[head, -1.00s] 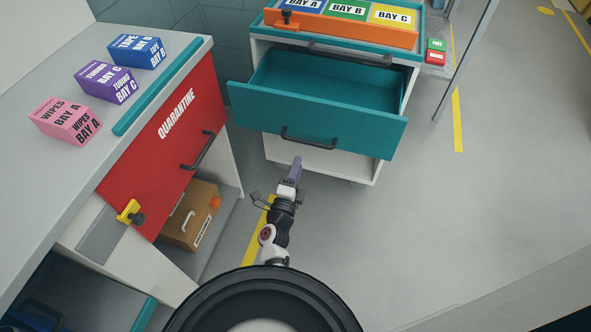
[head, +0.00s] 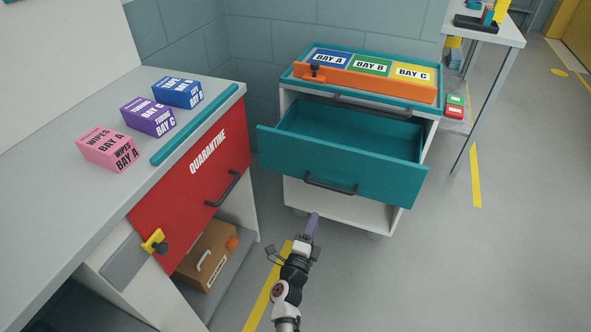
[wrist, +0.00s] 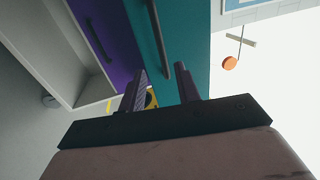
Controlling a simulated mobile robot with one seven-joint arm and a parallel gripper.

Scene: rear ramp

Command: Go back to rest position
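My gripper (head: 314,218) is in front of the teal-trimmed cabinet, in the head view just below the handle (head: 330,183) of its pulled-out teal drawer (head: 380,180). In the wrist view my gripper (wrist: 162,82) has its two fingers apart with nothing held between them. Beyond the fingers, the wrist view shows a teal front (wrist: 190,50) with a dark bar handle (wrist: 158,40). In the head view a gap shows between the fingertips and the drawer handle.
At left, a counter (head: 60,185) holds pink (head: 108,150), purple (head: 148,117) and blue (head: 178,92) boxes above a red QUARANTINE front (head: 190,185). A brown case (head: 208,258) sits below. A table (head: 490,35) stands at back right. The floor (head: 450,260) at right is clear.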

